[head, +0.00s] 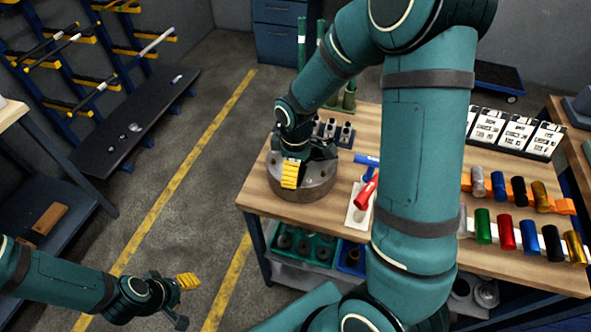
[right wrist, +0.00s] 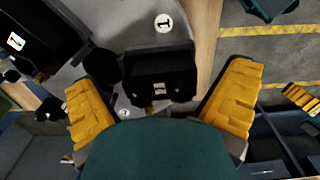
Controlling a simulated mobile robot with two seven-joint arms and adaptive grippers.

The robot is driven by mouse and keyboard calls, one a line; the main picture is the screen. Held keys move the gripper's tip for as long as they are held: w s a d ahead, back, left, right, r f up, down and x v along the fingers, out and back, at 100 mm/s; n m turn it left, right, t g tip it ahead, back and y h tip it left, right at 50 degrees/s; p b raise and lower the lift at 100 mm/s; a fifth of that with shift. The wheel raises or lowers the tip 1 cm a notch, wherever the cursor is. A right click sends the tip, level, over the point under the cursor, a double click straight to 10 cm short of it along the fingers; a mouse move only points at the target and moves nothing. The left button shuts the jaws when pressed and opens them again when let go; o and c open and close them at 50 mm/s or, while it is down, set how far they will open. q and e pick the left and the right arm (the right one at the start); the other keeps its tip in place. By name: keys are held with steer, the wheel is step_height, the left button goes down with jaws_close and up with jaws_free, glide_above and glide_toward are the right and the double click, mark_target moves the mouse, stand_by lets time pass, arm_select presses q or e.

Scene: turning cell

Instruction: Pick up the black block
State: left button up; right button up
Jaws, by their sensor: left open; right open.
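A black block (right wrist: 160,72) sits on the round grey chuck (right wrist: 200,15) in the right wrist view. It lies between the two yellow fingers of my right gripper (right wrist: 161,90), with gaps visible on both sides. In the head view my right gripper (head: 291,172) is over the chuck (head: 305,188) on the wooden table and hides most of the chuck's top, so I cannot pick the block out clearly there. A second black block (right wrist: 30,35) shows at the upper left of the wrist view. My left gripper (head: 182,300) is open and empty over the floor.
A red-handled tool (head: 367,190) and a blue one (head: 366,160) lie right of the chuck. Bar racks (head: 75,60) stand at the left.

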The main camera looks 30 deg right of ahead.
steer(key=c, duration=1.4)
steer(key=shift+o, duration=0.2)
steer(key=shift+r, duration=0.15)
step_height(320, 180, up, 10)
steer(key=shift+f+p, duration=0.1)
steer(key=shift+p, duration=0.6)
